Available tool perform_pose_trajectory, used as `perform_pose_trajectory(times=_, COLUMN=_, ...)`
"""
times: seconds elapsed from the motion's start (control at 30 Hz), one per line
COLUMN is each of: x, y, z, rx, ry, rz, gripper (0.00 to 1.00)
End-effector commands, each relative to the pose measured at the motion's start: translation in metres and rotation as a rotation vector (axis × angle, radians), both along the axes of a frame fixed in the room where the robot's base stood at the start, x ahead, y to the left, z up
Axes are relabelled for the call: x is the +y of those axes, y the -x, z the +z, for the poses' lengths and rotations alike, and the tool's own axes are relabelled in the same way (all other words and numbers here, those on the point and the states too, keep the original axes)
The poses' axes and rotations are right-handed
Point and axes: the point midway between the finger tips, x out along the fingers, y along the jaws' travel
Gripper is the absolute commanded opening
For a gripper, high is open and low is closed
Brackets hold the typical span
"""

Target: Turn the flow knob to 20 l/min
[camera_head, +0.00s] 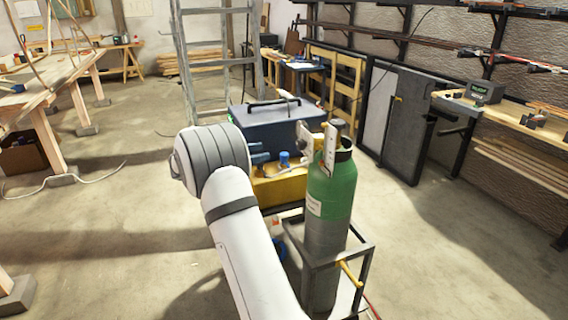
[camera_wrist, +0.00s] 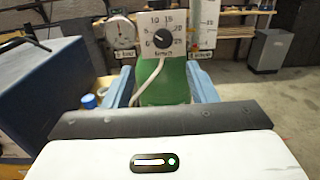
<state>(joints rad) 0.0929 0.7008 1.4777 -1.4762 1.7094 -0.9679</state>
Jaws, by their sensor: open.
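The flow knob (camera_wrist: 162,40) is a small black dial on a white plate marked 0 to 25 in the wrist view. Its pointer is too small for me to read surely. In the head view the plate (camera_head: 331,148) shows nearly edge-on atop the green gas cylinder (camera_head: 335,190); the knob's face is hidden there. My gripper (camera_wrist: 160,68) is open, with its blue fingers apart, one low on each side of the plate. Nothing shows between the fingers except the cylinder and a pale hose behind. The fingers do not appear to touch the knob.
A round gauge (camera_wrist: 122,32) stands left of the plate and a clear flow tube (camera_wrist: 208,28) right of it. A dark blue case (camera_head: 280,122) stands behind my arm, near a blue cap (camera_head: 285,157). A metal cart frame (camera_head: 357,262) surrounds the cylinder.

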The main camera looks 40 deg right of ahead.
Motion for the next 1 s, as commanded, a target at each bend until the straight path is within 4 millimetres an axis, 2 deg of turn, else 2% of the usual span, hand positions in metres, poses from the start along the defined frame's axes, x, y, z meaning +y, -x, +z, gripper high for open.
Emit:
perform_pose_trajectory(times=0.03, x=-0.011, y=0.002, z=-0.010, rx=0.027, ry=-0.009, rz=-0.021, gripper=0.52)
perform_pose_trajectory(times=0.13, x=-0.026, y=0.005, z=-0.006, rx=0.084, ry=-0.027, rz=-0.047, gripper=0.52)
perform_pose_trajectory(times=0.37, x=-0.046, y=0.011, z=0.003, rx=0.126, ry=-0.040, rz=-0.066, gripper=0.52)
perform_pose_trajectory(times=0.7, x=-0.095, y=0.027, z=0.003, rx=0.125, ry=-0.040, rz=-0.064, gripper=0.52)
perform_pose_trajectory(times=1.0, x=-0.108, y=0.031, z=0.002, rx=0.124, ry=-0.040, rz=-0.062, gripper=0.52)
